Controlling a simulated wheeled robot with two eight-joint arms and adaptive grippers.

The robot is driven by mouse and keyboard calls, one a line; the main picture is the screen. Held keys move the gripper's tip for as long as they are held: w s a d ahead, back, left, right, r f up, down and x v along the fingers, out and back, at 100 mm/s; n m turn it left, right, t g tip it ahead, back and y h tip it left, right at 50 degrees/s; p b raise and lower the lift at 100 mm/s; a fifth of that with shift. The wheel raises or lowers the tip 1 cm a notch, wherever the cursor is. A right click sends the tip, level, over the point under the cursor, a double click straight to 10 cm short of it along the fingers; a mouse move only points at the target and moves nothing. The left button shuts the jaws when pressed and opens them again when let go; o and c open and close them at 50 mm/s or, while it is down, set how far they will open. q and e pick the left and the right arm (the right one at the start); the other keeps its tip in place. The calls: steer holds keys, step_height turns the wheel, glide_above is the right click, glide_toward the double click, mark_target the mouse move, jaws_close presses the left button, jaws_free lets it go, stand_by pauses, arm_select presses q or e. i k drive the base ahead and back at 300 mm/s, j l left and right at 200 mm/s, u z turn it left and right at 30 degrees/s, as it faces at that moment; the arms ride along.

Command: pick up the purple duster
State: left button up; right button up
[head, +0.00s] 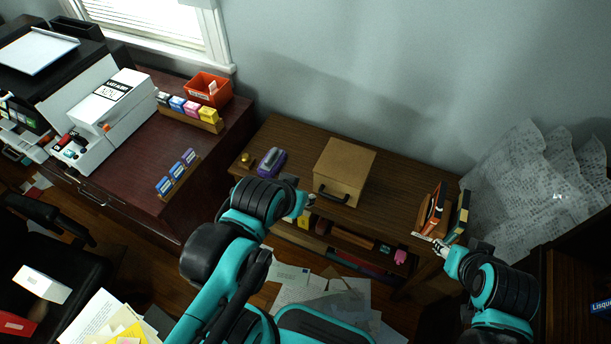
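A small purple object with a grey top, which looks like the purple duster (271,162), lies on the left part of the brown wooden table (395,183). My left gripper (303,204) is at the table's front edge, to the right of and nearer than the purple object, and apart from it. It is small and mostly hidden by my own arm, so its opening cannot be told. My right gripper (438,246) is at the table's front right corner, by the upright books. Its fingers are too small to tell open from shut.
A tan box with a black handle (343,173) stands mid-table. Books (434,212) stand at the right end. A small yellow object (246,158) sits left of the purple one. A lower shelf holds several items, including a pink one (400,256). The dark red cabinet (130,160) adjoins at left.

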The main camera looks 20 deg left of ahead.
mark_target(269, 167)
steer(key=z, duration=3.65)
steer(key=u, duration=4.8)
steer(key=i+l, duration=0.4)
steer(key=i, duration=0.1)
